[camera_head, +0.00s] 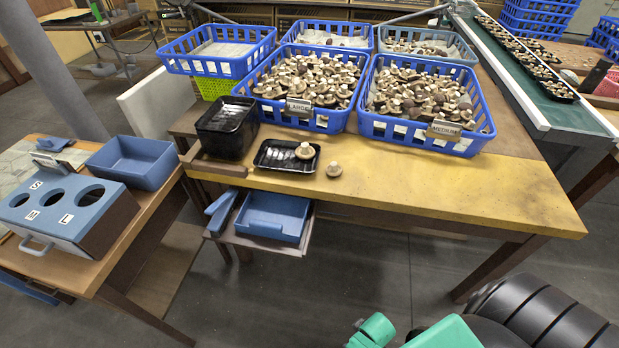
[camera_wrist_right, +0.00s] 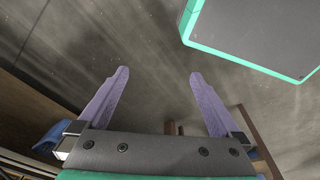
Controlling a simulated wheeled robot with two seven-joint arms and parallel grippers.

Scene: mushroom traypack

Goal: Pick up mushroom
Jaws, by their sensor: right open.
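A single mushroom (camera_head: 334,170) rests on the yellow table to the right of a small black tray (camera_head: 286,166). Another mushroom (camera_head: 305,151) sits in that tray at its right end. Many mushrooms fill the blue crate marked LARGE (camera_head: 345,119) and the blue crate marked MEDIUM (camera_head: 372,126). In the right wrist view my right gripper (camera_wrist_right: 158,78) is open and empty, with its two purple fingers wide apart over grey floor. No mushroom shows in that view. My left gripper is not in view.
A stack of black trays (camera_head: 228,128) stands left of the small tray. A blue bin (camera_head: 270,222) sits below the table edge. A side table holds a sizing box (camera_head: 75,222) and another blue bin (camera_head: 134,160). The table's front right (camera_head: 480,195) is clear.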

